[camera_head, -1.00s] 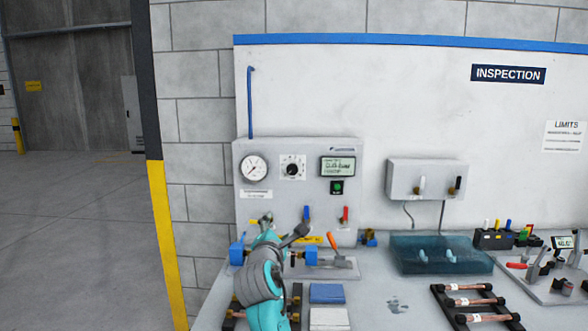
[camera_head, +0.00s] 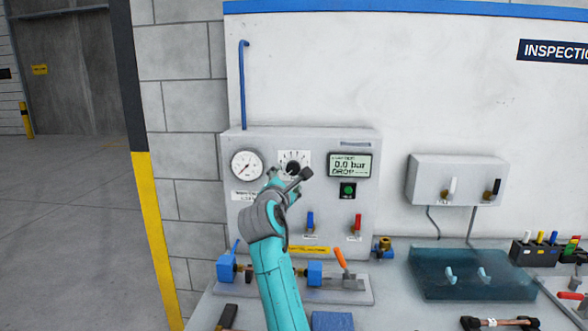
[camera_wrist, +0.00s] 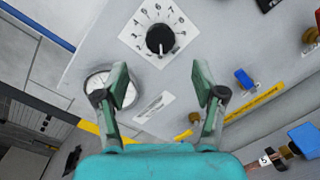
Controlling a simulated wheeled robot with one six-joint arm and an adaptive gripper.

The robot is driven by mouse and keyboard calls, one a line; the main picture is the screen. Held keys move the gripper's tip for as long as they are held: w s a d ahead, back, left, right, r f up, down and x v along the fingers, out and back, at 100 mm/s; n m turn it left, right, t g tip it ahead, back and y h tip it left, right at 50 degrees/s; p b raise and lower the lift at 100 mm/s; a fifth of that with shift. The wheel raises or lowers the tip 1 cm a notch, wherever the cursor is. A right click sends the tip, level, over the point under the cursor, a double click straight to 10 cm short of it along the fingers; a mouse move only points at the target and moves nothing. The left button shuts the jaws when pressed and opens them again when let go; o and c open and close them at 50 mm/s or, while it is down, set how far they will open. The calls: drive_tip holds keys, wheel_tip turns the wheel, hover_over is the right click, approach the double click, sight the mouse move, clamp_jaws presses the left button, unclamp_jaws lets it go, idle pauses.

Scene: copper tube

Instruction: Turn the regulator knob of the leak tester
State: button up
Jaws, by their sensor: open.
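The leak tester (camera_head: 330,215) is a light grey panel standing at the back of the bench. Its black regulator knob (camera_wrist: 160,39) sits on a white numbered dial plate in the wrist view. In the head view the knob (camera_head: 292,167) shows just above my gripper, partly covered. My gripper (camera_wrist: 162,88) is open and empty, its two fingers apart below the knob in the wrist view and not touching it. A round pressure gauge (camera_head: 246,165) is left of the knob. The display (camera_head: 350,164) on the right reads 0.0 bar.
Blue (camera_head: 310,222) and red (camera_head: 357,225) levers stick out low on the panel. A clamp fixture with blue blocks (camera_head: 314,272) and an orange-handled clamp (camera_head: 341,258) stands below. A blue water tank (camera_head: 470,275) is to the right.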

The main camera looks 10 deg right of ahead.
sight(293, 169)
drive_tip(key=x, duration=0.9)
drive_tip(key=shift+w+d, duration=0.15)
drive_tip(key=c, duration=1.1)
